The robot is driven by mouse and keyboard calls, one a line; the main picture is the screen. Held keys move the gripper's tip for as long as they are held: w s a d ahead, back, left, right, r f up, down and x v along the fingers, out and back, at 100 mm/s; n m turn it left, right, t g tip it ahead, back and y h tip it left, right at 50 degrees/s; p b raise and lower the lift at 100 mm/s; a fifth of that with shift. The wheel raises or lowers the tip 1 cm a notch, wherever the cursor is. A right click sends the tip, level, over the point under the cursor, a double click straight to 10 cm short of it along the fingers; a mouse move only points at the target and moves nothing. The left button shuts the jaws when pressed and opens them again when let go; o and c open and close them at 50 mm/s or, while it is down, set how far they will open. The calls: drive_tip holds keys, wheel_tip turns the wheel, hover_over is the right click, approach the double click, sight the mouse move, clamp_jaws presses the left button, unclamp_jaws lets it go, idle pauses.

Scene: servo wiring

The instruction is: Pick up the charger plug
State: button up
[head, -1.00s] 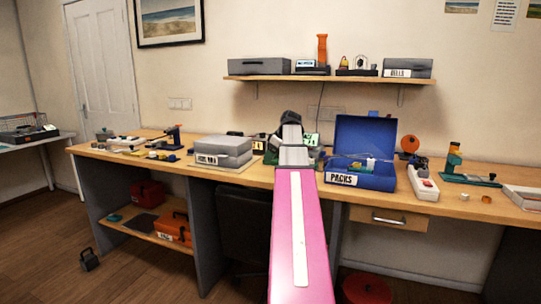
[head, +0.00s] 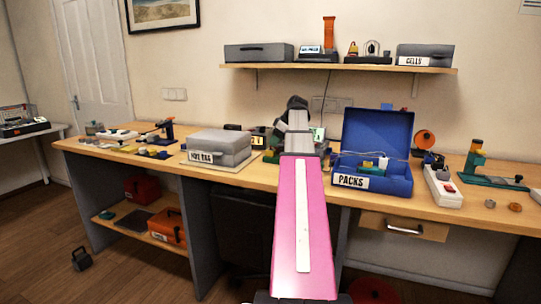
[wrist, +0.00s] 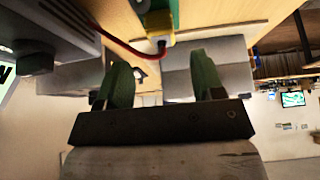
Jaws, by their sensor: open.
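I cannot pick out the charger plug with certainty. A dark plug-like piece (head: 432,160) stands at the back end of a white power strip (head: 443,188), on the right of the bench. In the wrist view my gripper (wrist: 162,78) has its two green fingers apart, with nothing held between them. In the head view my pink arm reaches toward the middle of the bench and hides the fingers.
A grey case (head: 220,147) sits left of my arm. An open blue box (head: 385,182) marked PACKS stands right of it. A shelf (head: 340,68) with cases hangs above. A green stand (head: 495,180) is at far right.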

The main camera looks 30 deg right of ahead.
sight(271, 150)
drive_tip(key=x, duration=0.5)
drive_tip(key=shift+a+f, duration=0.1)
drive_tip(key=shift+f, duration=0.25)
drive_tip(key=c, duration=1)
